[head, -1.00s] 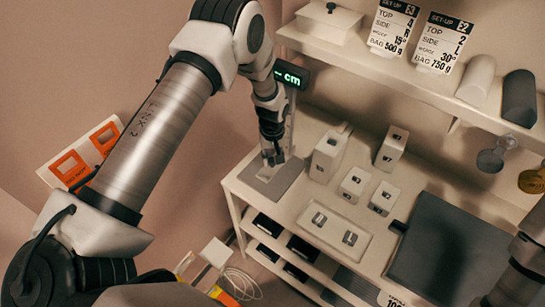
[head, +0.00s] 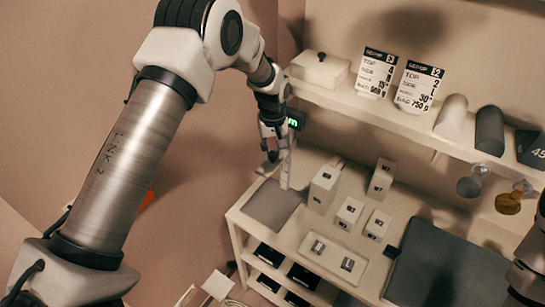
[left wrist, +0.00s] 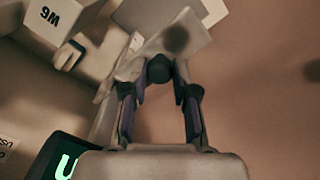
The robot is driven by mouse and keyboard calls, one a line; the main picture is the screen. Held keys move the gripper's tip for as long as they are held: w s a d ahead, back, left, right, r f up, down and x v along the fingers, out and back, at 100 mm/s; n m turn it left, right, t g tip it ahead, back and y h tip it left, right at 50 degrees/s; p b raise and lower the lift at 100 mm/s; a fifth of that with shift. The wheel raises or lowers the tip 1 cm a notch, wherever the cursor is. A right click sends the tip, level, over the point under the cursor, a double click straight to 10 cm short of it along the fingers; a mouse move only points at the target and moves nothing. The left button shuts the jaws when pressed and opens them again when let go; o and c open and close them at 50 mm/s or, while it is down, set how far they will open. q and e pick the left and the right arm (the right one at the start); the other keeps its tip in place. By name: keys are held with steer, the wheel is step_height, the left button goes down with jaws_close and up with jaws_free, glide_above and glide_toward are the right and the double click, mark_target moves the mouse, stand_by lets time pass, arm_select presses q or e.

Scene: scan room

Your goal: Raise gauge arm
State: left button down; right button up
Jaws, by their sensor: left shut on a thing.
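The height gauge has a grey base plate (head: 272,206), a pale upright column (head: 286,172) and a green-lit display (head: 296,120), partly hidden behind my left gripper. The gauge arm (head: 267,168) is a small pale piece beside the column, held well above the base. My left gripper (head: 270,152) is shut on it. In the left wrist view my left fingers (left wrist: 160,75) close around a dark round part of the gauge arm, with pale plates beyond. The display (left wrist: 66,160) shows at lower left, its reading cut off. My right gripper is out of view; only part of that arm shows at the right edge.
White blocks (head: 324,187) stand on the bench to the right of the gauge, near a pale tray (head: 332,257) and a dark mat (head: 450,265). A shelf (head: 400,112) with two set-up cards, a box and cylinders runs above the bench.

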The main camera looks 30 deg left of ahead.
mark_target(272, 153)
arm_select(q)
steer(key=shift+w+r, duration=0.15)
steer(key=c, duration=0.9)
jaws_free()
steer(key=shift+a, duration=0.1)
step_height(272, 153, up, 12)
